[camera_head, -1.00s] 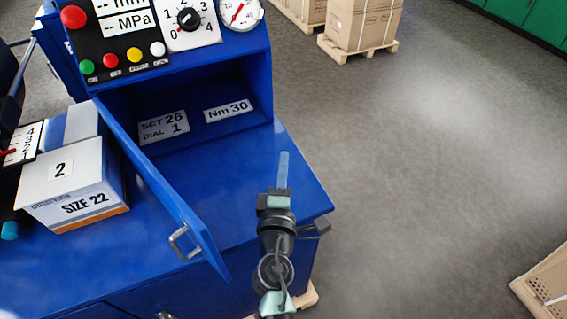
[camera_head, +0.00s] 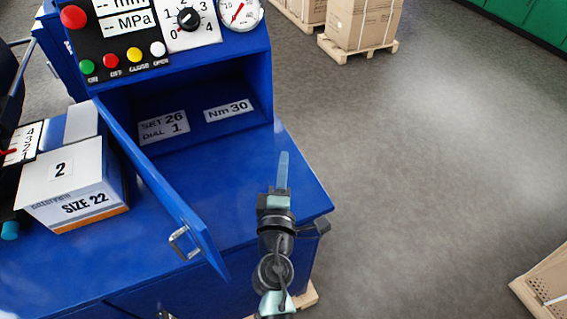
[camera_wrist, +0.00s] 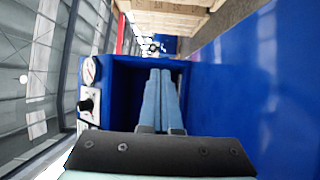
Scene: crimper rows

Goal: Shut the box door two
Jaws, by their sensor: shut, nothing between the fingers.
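The blue door (camera_head: 165,195) stands open, hinged at the left side of an open blue compartment (camera_head: 190,105). It sticks out toward the front, with a metal handle (camera_head: 184,243) on its left face near the free end. My gripper (camera_head: 283,170) is shut and empty, over the blue top to the right of the door and apart from it. In the wrist view the fingers (camera_wrist: 161,100) are together and point toward the dark compartment opening (camera_wrist: 130,85). The compartment holds labels reading SET 26 DIAL 1 and Nm 30.
A white carton (camera_head: 75,185) marked 2 and SIZE 22 stands left of the door. Buttons, a dial (camera_head: 188,18) and a gauge (camera_head: 240,12) are above the compartment. Cartons on a pallet (camera_head: 357,50) stand behind.

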